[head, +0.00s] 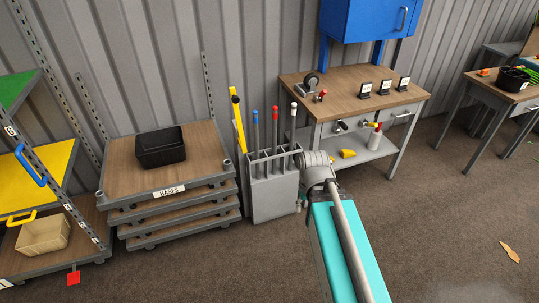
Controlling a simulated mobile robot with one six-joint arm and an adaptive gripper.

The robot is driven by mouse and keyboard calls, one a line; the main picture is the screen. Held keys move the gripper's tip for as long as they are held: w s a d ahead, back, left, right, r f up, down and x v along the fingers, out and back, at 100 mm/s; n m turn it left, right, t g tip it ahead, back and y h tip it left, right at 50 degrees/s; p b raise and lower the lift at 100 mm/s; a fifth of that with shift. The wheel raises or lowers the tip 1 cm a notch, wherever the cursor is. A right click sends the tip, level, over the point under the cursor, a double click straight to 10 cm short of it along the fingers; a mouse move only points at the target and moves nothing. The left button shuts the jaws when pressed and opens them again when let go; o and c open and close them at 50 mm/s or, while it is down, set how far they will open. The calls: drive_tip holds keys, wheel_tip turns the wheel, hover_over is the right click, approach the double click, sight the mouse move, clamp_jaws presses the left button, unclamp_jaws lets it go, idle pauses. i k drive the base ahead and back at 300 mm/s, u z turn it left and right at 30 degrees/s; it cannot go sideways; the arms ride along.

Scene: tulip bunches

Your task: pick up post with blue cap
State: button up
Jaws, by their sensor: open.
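The post with the blue cap (255,130) stands upright in the grey divided rack (272,200) in the middle of the head view. Its lower part is hidden inside the rack. A post with a red cap (275,128) and a post with a white cap (292,125) stand to its right in the same rack. My arm reaches up from the lower right, and its grey joint overlaps the rack's right edge in the picture. I cannot make out my gripper's fingers in this view.
A yellow tool (238,122) leans at the rack's left. A stack of wooden-topped bases (120,179) with a black bin (160,148) stands left of the rack. A workbench (340,98) stands to the right. Open floor (440,220) lies at the right front.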

sight(255, 113)
drive_tip(key=z, duration=0.3)
drive_tip(key=k, duration=0.7)
drive_tip(key=z, duration=0.3)
drive_tip(key=i, duration=1.55)
drive_tip(key=u, duration=0.8)
drive_tip(key=i, duration=0.45)
drive_tip(key=u, duration=0.35)
